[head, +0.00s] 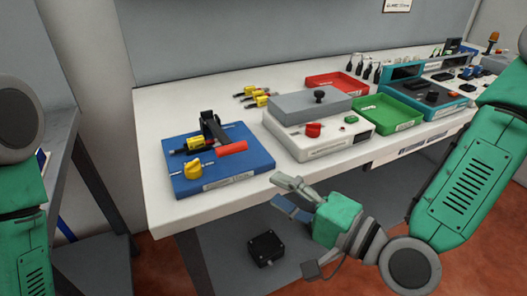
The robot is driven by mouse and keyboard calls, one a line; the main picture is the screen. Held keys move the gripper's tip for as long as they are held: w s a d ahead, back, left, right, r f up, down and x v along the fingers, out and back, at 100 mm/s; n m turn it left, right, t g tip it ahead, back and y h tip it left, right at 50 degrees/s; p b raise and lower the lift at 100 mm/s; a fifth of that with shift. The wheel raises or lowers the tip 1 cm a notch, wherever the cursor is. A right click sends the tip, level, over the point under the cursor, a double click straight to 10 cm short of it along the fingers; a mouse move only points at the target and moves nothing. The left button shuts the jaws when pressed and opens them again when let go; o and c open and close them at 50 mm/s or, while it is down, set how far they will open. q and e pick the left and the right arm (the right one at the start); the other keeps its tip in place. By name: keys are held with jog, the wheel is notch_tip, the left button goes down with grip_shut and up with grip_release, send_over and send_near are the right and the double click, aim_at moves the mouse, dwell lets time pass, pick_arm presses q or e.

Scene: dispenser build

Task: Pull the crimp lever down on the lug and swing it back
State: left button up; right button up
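A blue crimp board (240,168) lies on the white bench near its left front. A black upright lever part (211,128) stands at its back middle. A yellow cylinder (194,144) lies beside the lever's foot, and a red cylinder (231,148) lies to the right. A yellow knob-like part (193,171) sits at the front. I cannot tell the lug apart at this size. My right gripper (277,190) is open and empty, in front of the bench edge, right of and below the board, touching nothing. My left gripper is out of view; only its arm shows at the left edge.
A grey-and-white box (320,146) with a black knob and red button stands right of the board. A red tray (336,82), a green tray (390,117) and a teal device (428,98) stand beyond. Yellow connectors (256,97) lie behind. A black box (265,248) rests below the bench.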

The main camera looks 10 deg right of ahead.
aim_at(236, 152)
jog(key=shift+m+t, duration=0.3)
jog(key=shift+m, duration=0.1)
jog(key=x, duration=0.4)
jog(key=r+x, duration=0.1)
jog(key=x, duration=0.8)
jog(key=shift+w+d+r, duration=0.2)
jog(key=shift+w+r, duration=0.15)
jog(key=shift+r, duration=0.05)
jog(key=shift+w+d, duration=0.1)
jog(key=shift+d, duration=0.05)
grip_shut()
